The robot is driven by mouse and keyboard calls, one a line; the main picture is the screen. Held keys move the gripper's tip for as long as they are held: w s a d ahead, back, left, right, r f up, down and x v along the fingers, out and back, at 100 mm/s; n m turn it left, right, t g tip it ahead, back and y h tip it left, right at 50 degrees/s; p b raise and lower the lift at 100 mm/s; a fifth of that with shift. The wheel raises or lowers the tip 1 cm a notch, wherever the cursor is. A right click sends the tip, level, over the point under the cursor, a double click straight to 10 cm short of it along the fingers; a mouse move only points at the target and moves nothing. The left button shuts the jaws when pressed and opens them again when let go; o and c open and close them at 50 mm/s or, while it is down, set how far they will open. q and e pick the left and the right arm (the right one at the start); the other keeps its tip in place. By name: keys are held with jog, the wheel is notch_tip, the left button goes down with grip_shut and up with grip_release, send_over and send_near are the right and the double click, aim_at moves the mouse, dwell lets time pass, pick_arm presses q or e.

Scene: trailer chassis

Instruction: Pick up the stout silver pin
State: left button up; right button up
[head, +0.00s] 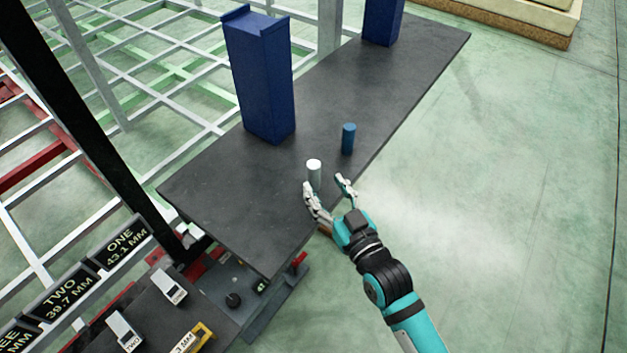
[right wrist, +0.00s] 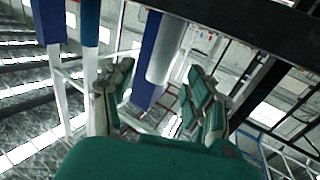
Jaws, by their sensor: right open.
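The stout silver pin (head: 314,172) stands upright on the dark table (head: 218,200), close to its front right edge. My right gripper (head: 328,188) is open at the pin, with one finger on the left side and the other on the right. In the right wrist view the pin (right wrist: 164,52) shows as a pale cylinder between the open fingers (right wrist: 155,85). I cannot tell whether a finger touches it. My left gripper is in neither view.
A blue pin (head: 348,139) stands just behind the silver one. A tall blue block (head: 262,80) and another blue block (head: 382,20) stand farther back. Labelled plates (head: 122,246) and small gauges (head: 168,287) lie at the lower left. The floor at right is clear.

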aim_at(317, 177)
jog(key=shift+w+a, duration=0.1)
jog(key=shift+w, duration=0.15)
jog(key=shift+w+a, duration=0.15)
jog(key=shift+w, duration=0.1)
jog(key=b+x, duration=0.2)
jog(key=x, duration=0.1)
jog(key=shift+w+a+b, duration=0.2)
jog(key=shift+w+b, duration=0.1)
jog(key=shift+b, duration=0.05)
jog(key=shift+w+a+r, duration=0.1)
jog(key=shift+w+a, duration=0.1)
jog(key=shift+w, duration=0.2)
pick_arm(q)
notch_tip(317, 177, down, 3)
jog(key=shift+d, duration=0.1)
pick_arm(e)
jog(key=c, duration=1.1)
grip_shut()
jog(key=shift+r, duration=0.1)
